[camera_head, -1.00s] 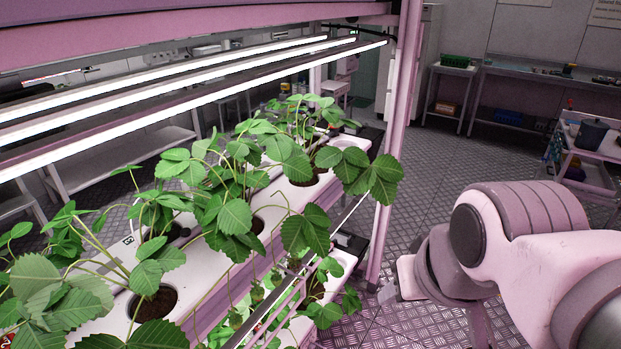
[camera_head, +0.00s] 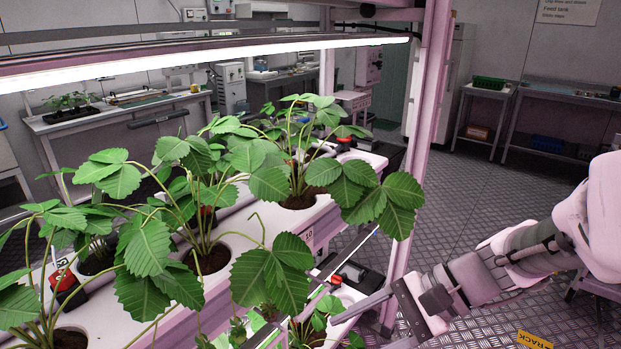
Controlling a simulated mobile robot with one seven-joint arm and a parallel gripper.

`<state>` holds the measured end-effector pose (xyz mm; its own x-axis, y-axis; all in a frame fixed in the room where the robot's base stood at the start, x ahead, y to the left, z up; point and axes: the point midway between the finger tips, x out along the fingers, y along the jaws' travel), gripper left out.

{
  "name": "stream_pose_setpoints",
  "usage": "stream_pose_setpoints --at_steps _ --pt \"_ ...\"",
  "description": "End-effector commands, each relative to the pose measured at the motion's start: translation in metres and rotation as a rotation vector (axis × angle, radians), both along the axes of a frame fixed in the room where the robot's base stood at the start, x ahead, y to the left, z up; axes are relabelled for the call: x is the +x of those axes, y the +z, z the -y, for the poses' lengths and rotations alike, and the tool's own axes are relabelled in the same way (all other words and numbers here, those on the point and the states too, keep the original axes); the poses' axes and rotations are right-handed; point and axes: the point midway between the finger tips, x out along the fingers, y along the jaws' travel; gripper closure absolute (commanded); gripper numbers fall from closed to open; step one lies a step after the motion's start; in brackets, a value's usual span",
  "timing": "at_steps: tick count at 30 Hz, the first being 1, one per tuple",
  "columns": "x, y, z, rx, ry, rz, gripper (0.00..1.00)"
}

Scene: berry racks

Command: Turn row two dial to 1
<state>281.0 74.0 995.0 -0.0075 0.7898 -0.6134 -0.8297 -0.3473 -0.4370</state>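I cannot make out a dial with readable numbers. A black box with a red part (camera_head: 350,274) sits at the end of the lower planting row, partly behind leaves; I cannot tell if it bears the dial. My gripper (camera_head: 358,335) reaches in from the right, low beside the rack. Its two grey fingers are apart, with nothing seen between them; the lower finger is partly cut off by the frame's bottom edge. It looks apart from the box.
Strawberry plants (camera_head: 270,270) overhang the white upper trough (camera_head: 222,292). A pink rack post (camera_head: 420,150) stands just behind the gripper. A red and black device (camera_head: 68,287) sits on the trough at left. The metal floor (camera_head: 480,200) at right is open.

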Motion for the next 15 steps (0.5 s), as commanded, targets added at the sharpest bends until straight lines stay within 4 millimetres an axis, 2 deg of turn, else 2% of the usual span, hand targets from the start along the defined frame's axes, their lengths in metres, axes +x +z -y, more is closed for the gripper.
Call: stream_pose_setpoints --at_steps 1,5,9,15 --pt "0.012 -0.022 0.002 0.087 -0.074 -0.062 0.35" --pt "0.046 -0.044 0.012 0.306 -0.262 -0.18 0.35" --pt "0.082 -0.069 0.035 0.517 -0.453 -0.268 0.35" --pt "0.115 -0.095 0.07 0.713 -0.64 -0.324 0.35"
